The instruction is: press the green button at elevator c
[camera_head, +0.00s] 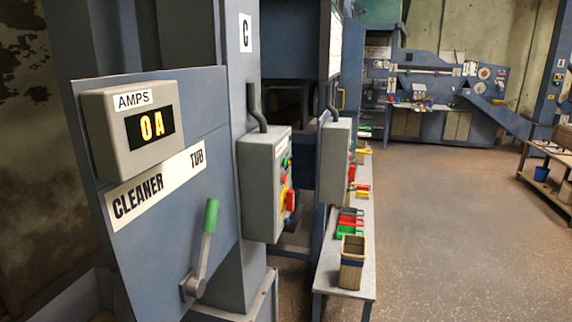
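A white sign with the letter C (245,33) is on a blue-grey column at the upper left of centre. Below it, a grey control box (261,190) is fixed to the column, its front turned to the right and seen at a steep angle. A small green button (285,162) shows near the top of that front. A red and yellow rotary switch (290,200) sticks out lower down. The small controls between them are hard to make out. Neither of my grippers is in view.
A panel with an amps display (152,125) reading 0A and a green-handled lever (211,215) stands at the near left. A second grey box (334,165) is behind the first. A low bench (343,277) holds a wooden bin (352,262) and colored trays. Open floor (460,230) lies right.

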